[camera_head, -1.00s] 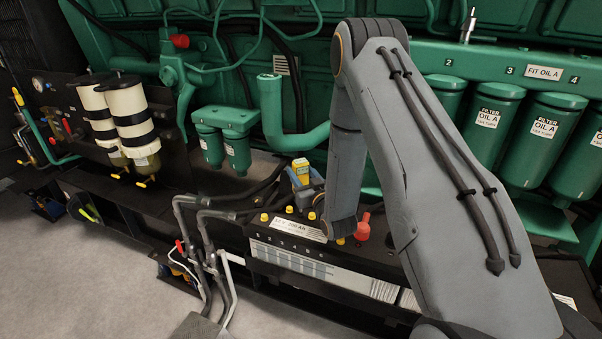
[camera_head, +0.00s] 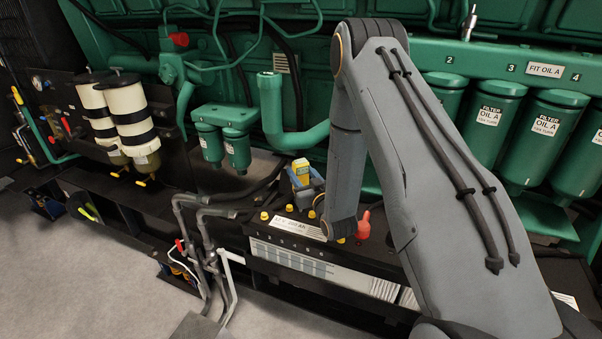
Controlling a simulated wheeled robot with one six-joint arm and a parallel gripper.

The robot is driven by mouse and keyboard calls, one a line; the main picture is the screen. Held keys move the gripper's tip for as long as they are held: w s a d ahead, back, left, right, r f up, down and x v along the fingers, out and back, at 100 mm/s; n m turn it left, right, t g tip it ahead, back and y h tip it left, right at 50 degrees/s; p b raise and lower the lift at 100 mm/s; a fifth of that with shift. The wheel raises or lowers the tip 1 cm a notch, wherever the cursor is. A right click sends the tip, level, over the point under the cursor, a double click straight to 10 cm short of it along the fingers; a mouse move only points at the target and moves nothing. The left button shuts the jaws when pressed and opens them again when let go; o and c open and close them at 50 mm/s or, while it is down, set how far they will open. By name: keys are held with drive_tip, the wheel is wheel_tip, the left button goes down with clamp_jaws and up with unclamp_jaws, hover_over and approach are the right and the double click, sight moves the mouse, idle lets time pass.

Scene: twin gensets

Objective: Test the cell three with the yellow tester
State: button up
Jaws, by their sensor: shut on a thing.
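The yellow tester (camera_head: 301,171) stands over the far side of the battery top, left of my arm's lower link. My gripper (camera_head: 308,188) is mostly hidden behind the arm; a blue-grey part of it shows around the lower half of the tester, and it is shut on it. The battery (camera_head: 318,265) is a long dark case with a white label and several yellow caps along its top. I cannot tell which cap marks cell three, nor whether the tester's lower end touches a cell.
A red terminal cover (camera_head: 363,224) sits on the battery right of my arm. Dark cables and grey pipes (camera_head: 196,206) stand at the battery's left end. Green filters (camera_head: 490,128) and a green pipe (camera_head: 290,140) rise behind.

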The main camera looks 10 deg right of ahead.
sight(303, 165)
drive_tip(key=shift+f, duration=0.35)
idle(1.2)
drive_tip(key=shift+r+p, duration=1.1)
drive_tip(key=shift+r, duration=1.1)
drive_tip(key=s+a+p, duration=0.3)
drive_tip(key=s+a, duration=0.4)
drive_tip(key=s, duration=0.3)
drive_tip(key=shift+s+a+r, duration=0.25)
drive_tip(key=shift+s+a, duration=0.05)
drive_tip(key=shift+a, duration=0.05)
drive_tip(key=shift+d, duration=0.1)
